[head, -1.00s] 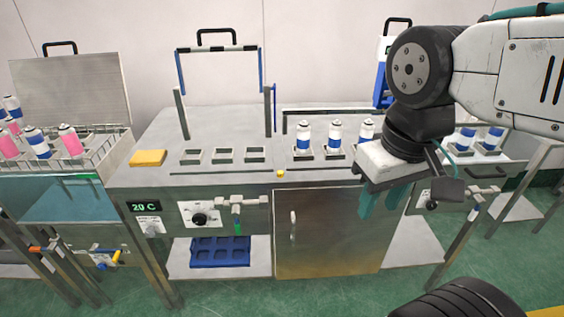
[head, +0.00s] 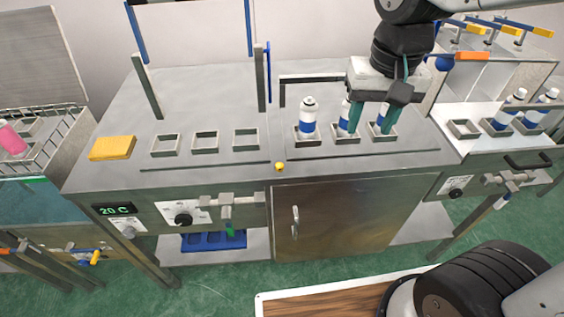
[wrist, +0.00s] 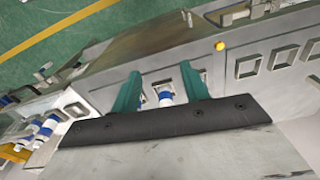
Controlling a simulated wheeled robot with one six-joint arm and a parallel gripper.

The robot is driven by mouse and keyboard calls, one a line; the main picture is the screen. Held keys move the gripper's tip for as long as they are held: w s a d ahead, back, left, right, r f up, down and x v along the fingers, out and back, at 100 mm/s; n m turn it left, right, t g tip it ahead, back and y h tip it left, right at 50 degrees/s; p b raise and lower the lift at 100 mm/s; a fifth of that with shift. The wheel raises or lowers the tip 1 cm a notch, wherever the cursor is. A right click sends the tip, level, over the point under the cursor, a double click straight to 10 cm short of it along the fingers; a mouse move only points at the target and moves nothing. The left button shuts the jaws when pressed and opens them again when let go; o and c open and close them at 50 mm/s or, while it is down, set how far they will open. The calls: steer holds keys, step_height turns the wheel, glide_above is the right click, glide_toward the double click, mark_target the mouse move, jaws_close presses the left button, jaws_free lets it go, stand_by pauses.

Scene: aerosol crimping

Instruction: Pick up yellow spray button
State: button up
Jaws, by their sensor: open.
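The yellow spray button (head: 280,166) is a small round piece on the front edge of the steel bench top, between the empty square holders and the cans. It also shows in the wrist view (wrist: 219,46), right of my gripper and apart from it. My gripper (head: 369,132) is open, with green fingers pointing down over the right part of the bench, right of the button.
Blue-and-white cans stand in holders, the left one (head: 308,118) clear of my gripper. Several empty holders (head: 205,142) and a yellow block (head: 113,148) lie to the left. Upright posts (head: 147,87) rise behind. The bench front around the button is clear.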

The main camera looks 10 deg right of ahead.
steer(key=w+a+f, duration=0.4)
steer(key=w+a, duration=0.1)
steer(key=a, duration=0.1)
steer(key=m, duration=0.2)
glide_toward(279, 166)
steer(key=shift+w+d+g, duration=0.2)
steer(key=shift+w+g, duration=0.05)
steer(key=shift+g, duration=0.15)
steer(key=f, duration=0.7)
steer(key=shift+w+a+f, duration=0.1)
steer(key=shift+w+a, duration=0.05)
steer(key=shift+a, duration=0.15)
steer(key=shift+f, duration=0.6)
jaws_close()
